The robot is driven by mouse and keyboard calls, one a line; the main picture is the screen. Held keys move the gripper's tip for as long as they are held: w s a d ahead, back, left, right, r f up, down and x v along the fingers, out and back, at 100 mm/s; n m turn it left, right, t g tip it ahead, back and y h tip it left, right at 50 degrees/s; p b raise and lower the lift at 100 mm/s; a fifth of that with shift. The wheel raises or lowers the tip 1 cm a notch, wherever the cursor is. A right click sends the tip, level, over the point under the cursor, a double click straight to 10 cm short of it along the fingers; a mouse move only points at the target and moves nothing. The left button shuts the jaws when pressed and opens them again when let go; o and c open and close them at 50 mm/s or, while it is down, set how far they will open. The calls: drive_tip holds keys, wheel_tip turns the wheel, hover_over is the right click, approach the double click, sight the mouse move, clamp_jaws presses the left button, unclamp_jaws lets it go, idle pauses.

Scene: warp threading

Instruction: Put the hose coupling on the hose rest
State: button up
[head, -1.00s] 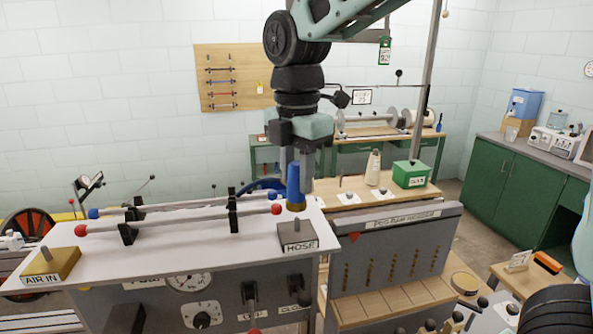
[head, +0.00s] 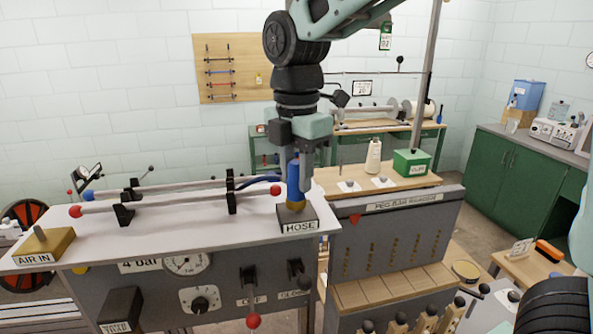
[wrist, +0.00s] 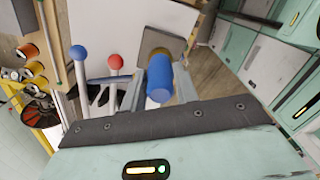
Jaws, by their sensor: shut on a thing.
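The hose coupling (head: 293,184) is a blue cylinder with a brass lower end. It stands upright at the front right of the white bench top. My gripper (head: 296,180) is shut on its blue part, one finger on each side. The hose rest (head: 299,226) is a dark grey block labelled HOSE. The coupling's brass end is right over the block's top and hides its peg; I cannot tell whether it is seated. In the wrist view the coupling (wrist: 160,82) lies between the fingers, with the grey rest (wrist: 179,46) behind its brass end.
Two horizontal rods with red and blue ball ends (head: 160,202) lie to the left on stands. A brass AIR IN block (head: 44,247) is at the far left. A grey peg-bar cabinet (head: 400,225) adjoins at right. A green box (head: 411,163) stands behind it.

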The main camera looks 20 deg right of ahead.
drive_tip(key=shift+f+b, duration=0.3)
drive_tip(key=shift+f, duration=0.15)
drive_tip(key=o, duration=0.9)
wheel_tip(320, 180, up, 18)
drive_tip(key=b, duration=0.2)
drive_tip(key=shift+f+b, duration=0.25)
drive_tip(key=shift+b, duration=0.05)
drive_tip(key=s+a+f+m+b, duration=0.2)
drive_tip(key=s+a+f+m, duration=0.15)
drive_tip(key=f, duration=0.55)
drive_tip(key=s+a+f+m+b, duration=0.25)
drive_tip(key=s+f, duration=0.25)
drive_tip(key=f, duration=0.5)
drive_tip(key=s+a+f+m+b, duration=0.15)
drive_tip(key=s+f+m, duration=0.3)
drive_tip(key=f, duration=0.45)
drive_tip(key=s+f+m, duration=0.1)
drive_tip(key=s+f, duration=0.1)
drive_tip(key=f, duration=0.1)
drive_tip(key=s+f+m, duration=0.1)
drive_tip(key=s+f, duration=0.2)
drive_tip(key=s+d+f+m+b, duration=0.1)
drive_tip(key=s+f, duration=0.2)
drive_tip(key=shift+d+f+m+y, duration=0.1)
drive_tip(key=shift+f+m+y, duration=0.15)
drive_tip(key=shift+f+y, duration=0.05)
